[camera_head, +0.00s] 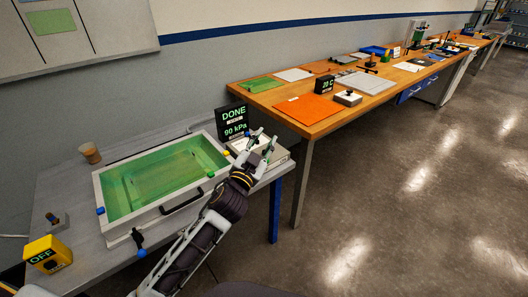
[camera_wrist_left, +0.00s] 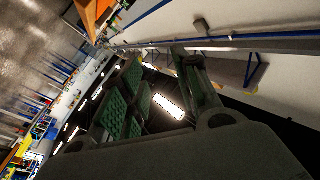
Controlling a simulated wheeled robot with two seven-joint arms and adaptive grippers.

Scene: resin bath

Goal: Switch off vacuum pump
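My left gripper (camera_head: 264,141) is at the right end of the grey bench, in front of and partly over a pale box-shaped unit (camera_head: 282,154). Its fingers are apart with nothing seen between them; the left wrist view shows the spread fingers with green pads (camera_wrist_left: 157,85). A black display (camera_head: 234,120) behind the unit reads DONE and 90 kPa. The gripper hides much of the unit, and I cannot tell whether a switch lies there or whether the fingers touch it. A yellow box (camera_head: 47,254) at the lower left reads OFF. My right gripper is not in view.
A white-framed bath (camera_head: 105,210) with green contents fills the middle of the bench. A brown cup (camera_head: 90,153) stands behind it, and a small switch-like block (camera_head: 56,222) lies left. A wooden workbench (camera_head: 315,127) with several items runs along the wall. The floor at right is clear.

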